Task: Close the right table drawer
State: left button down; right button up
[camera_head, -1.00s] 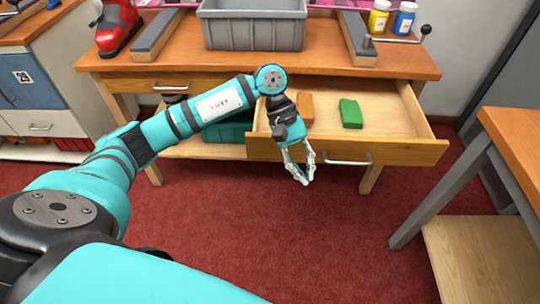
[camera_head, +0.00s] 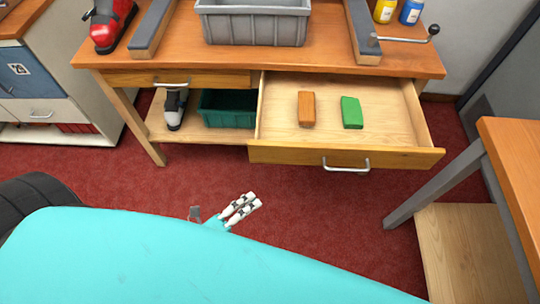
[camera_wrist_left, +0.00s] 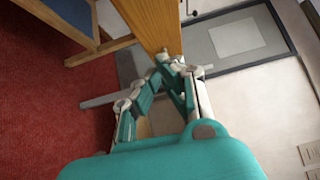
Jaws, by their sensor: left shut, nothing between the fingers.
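The right table drawer (camera_head: 340,155) stands pulled well out from under the wooden bench top, with a metal bar handle (camera_head: 346,165) on its front. An orange-brown block (camera_head: 306,109) and a green block (camera_head: 352,112) lie inside it. My left gripper (camera_head: 250,203) is shut and empty, low over the red floor in front of the drawer, to the left of the handle and apart from it. In the left wrist view, its fingers (camera_wrist_left: 170,62) come together in front of a wooden part; I cannot tell whether they touch it. My right gripper is not in view.
The left drawer (camera_head: 180,79) is shut. A grey bin (camera_head: 253,24) stands on the bench top. A green crate (camera_head: 226,110) sits on the shelf below. A side table (camera_head: 515,150) stands at the right. Red floor (camera_head: 320,205) before the drawer is clear.

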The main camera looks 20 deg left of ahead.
pick_arm(q)
jog(key=w+d, duration=0.1)
jog(key=w, duration=0.3)
jog(key=w+d+p, duration=0.1)
jog(key=w, duration=0.3)
jog(key=w+p, duration=0.1)
jog(key=w, duration=0.3)
jog(key=shift+d+f, duration=0.2)
jog(key=shift+d, duration=0.2)
jog(key=shift+w, duration=0.1)
